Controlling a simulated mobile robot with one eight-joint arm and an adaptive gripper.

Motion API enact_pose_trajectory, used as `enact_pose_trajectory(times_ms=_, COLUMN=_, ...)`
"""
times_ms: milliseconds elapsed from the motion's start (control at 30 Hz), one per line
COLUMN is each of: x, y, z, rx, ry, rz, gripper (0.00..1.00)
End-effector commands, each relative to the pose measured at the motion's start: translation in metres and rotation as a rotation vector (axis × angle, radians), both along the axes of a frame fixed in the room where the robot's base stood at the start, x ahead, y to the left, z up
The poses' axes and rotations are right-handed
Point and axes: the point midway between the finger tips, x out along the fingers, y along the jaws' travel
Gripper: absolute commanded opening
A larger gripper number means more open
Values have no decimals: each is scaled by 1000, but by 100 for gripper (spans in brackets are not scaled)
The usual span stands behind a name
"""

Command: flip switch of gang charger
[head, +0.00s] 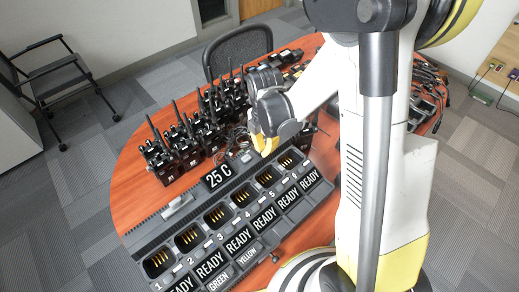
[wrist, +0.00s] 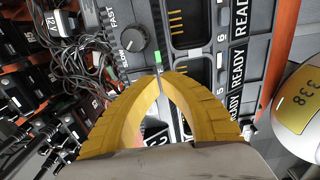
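The gang charger (head: 150,228) is a long dark grey unit on the table, with a row of numbered pockets, READY labels and a "25 C" display. It also shows in the wrist view (wrist: 205,63). My gripper (head: 266,149) is over its back edge near the far end. In the wrist view its yellow fingers (wrist: 162,76) curve together and their tips meet, with nothing clearly held. A small green patch (wrist: 158,57) shows just beyond the tips, beside a dark round knob (wrist: 132,39). The switch itself is not clear; the tips may cover it.
Several black radios (head: 185,142) stand along the table's (head: 127,190) back edge, left of my gripper. Loose cables (wrist: 82,70) lie beside the charger, with a "12 V" label. A chair (head: 238,48) stands behind the table. Another chair (head: 58,80) is far left.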

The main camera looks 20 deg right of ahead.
Motion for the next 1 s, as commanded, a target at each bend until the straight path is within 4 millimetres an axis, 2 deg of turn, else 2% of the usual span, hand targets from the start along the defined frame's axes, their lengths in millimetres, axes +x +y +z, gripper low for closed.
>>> enact_pose_trajectory(times_ms=33, x=0, y=0, z=-11, rx=0, ry=0, rz=0, gripper=0)
enact_pose_trajectory(times_ms=1000, x=0, y=0, z=-25, rx=0, ry=0, rz=0, gripper=0)
